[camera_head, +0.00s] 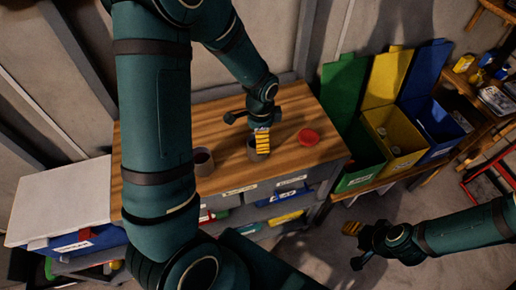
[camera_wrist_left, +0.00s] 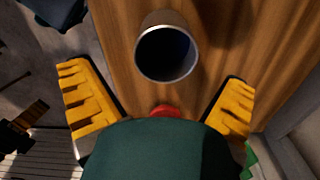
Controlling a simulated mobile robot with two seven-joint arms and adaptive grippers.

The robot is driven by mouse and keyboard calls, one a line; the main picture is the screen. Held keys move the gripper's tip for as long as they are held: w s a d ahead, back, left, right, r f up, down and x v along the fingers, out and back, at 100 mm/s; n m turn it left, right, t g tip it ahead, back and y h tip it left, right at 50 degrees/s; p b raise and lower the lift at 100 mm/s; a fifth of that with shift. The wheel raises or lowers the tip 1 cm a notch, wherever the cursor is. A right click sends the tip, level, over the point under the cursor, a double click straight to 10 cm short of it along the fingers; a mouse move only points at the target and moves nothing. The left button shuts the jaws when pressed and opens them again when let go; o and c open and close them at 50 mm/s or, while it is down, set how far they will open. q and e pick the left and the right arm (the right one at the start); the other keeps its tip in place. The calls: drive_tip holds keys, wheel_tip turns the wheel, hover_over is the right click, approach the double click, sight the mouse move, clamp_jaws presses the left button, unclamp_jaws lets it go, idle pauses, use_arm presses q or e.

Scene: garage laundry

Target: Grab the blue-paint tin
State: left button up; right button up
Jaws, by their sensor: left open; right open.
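A grey tin (camera_head: 252,152) stands on the wooden worktop, partly hidden by the yellow fingers of my left gripper (camera_head: 262,143). In the left wrist view an upright tin (camera_wrist_left: 167,48) with a pale rim and a dark bluish inside lies just ahead of the spread yellow fingers. My left gripper (camera_wrist_left: 158,88) is open, with nothing between its fingers. A second tin (camera_head: 203,160), dark reddish inside, stands further left on the worktop, partly behind my arm. My right gripper (camera_head: 355,246) is open and empty, over the floor at the right.
A red round lid (camera_head: 308,137) lies right of the tin on the worktop (camera_head: 290,105). Green (camera_head: 345,95), yellow (camera_head: 388,108) and blue (camera_head: 428,100) bins stand to the right. A white surface (camera_head: 65,200) is at the left. Bare worktop lies behind the tins.

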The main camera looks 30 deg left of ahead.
use_arm(q)
drive_tip(key=shift+a+f, duration=0.2)
drive_tip(key=shift+f, duration=1.2)
drive_tip(key=shift+a+f, duration=0.2)
drive_tip(key=shift+f, duration=1.15)
drive_tip(key=c, duration=1.2)
